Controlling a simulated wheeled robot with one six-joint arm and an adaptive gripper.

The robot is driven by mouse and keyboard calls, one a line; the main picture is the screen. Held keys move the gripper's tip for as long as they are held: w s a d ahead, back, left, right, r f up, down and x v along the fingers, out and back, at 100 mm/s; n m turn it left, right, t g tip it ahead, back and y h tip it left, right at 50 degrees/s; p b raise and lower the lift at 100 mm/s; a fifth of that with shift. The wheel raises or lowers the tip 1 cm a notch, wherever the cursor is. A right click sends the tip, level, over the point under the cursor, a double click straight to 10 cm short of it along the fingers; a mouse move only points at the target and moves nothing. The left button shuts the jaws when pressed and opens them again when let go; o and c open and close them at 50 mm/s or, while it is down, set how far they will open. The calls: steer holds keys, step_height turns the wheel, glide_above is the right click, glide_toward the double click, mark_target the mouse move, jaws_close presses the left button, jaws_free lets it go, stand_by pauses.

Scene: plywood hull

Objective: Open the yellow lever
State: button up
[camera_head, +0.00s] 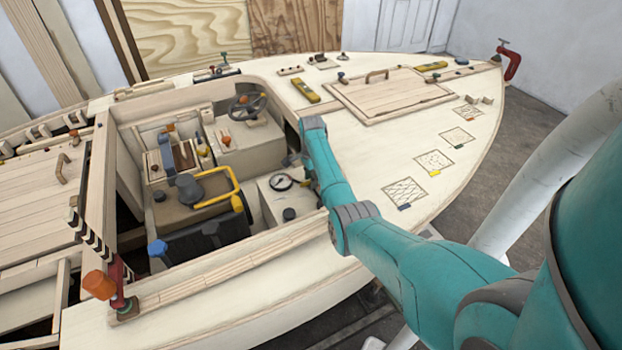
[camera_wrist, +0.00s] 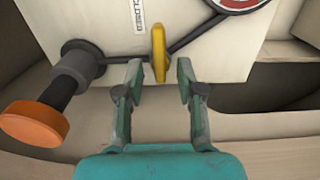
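The yellow lever (camera_wrist: 158,52) shows in the wrist view as a narrow upright grip on a dark rod, against a pale panel. A white label reading "CLOSED" (camera_wrist: 138,14) is just left of it. My gripper (camera_wrist: 159,72) is open, with one finger on each side of the lever's lower end. A gap shows between the lever and each finger; I cannot tell how deep it sits between them. In the head view my arm reaches into the cockpit, and I cannot make out the lever there.
An orange knob (camera_wrist: 36,122) on a dark shaft sticks out close left of my gripper. In the head view, a white box with a gauge (camera_head: 281,182) and a seat with a yellow rail (camera_head: 236,184) crowd the cockpit.

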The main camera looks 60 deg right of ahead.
steer(key=shift+f, duration=0.15)
jaws_close()
